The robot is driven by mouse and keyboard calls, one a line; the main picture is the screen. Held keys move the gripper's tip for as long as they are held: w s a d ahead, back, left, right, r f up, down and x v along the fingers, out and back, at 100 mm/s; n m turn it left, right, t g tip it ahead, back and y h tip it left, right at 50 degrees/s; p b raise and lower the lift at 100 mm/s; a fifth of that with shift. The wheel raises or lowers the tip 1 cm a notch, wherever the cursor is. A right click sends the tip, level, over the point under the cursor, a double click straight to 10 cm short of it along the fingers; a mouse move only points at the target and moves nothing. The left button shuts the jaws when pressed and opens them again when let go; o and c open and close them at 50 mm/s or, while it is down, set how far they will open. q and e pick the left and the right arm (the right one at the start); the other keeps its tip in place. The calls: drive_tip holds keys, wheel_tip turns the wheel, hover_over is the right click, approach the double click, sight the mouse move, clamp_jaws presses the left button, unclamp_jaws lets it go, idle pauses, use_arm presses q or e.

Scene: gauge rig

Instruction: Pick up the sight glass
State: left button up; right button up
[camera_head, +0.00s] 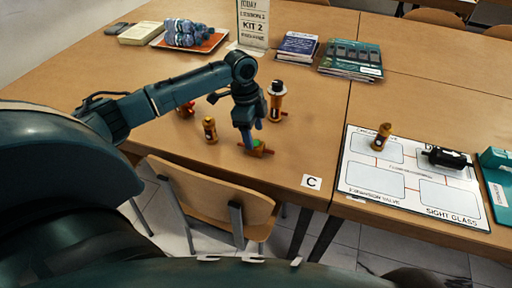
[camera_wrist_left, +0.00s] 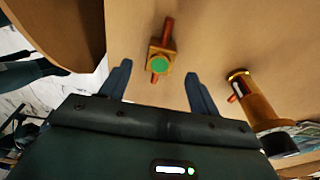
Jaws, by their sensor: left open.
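The sight glass (camera_head: 262,151) is a small brass block with a green round face and a copper pipe stub on each side. It lies on the near part of the left table; in the left wrist view the sight glass (camera_wrist_left: 160,62) sits just beyond the fingertips, roughly centred between them. My left gripper (camera_head: 251,136) points down right above it, partly hiding it. In the wrist view my left gripper (camera_wrist_left: 158,76) has its fingers apart with nothing between them. My right gripper is not in view.
A tall copper cylinder with a black cap (camera_head: 277,101) stands close behind; it also shows in the wrist view (camera_wrist_left: 256,105). A brass part (camera_head: 210,131) and a red part (camera_head: 186,110) stand left. A white labelled board (camera_head: 400,208) holds a brass part (camera_head: 381,137) and black cylinder (camera_head: 447,158).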

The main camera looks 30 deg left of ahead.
sight(256, 143)
use_arm(q)
drive_tip(key=f, duration=0.5)
drive_tip(key=shift+w+d, duration=0.1)
drive_tip(key=shift+d, duration=0.25)
drive_tip(key=shift+c, duration=0.3)
drive_tip(key=c, duration=1.1)
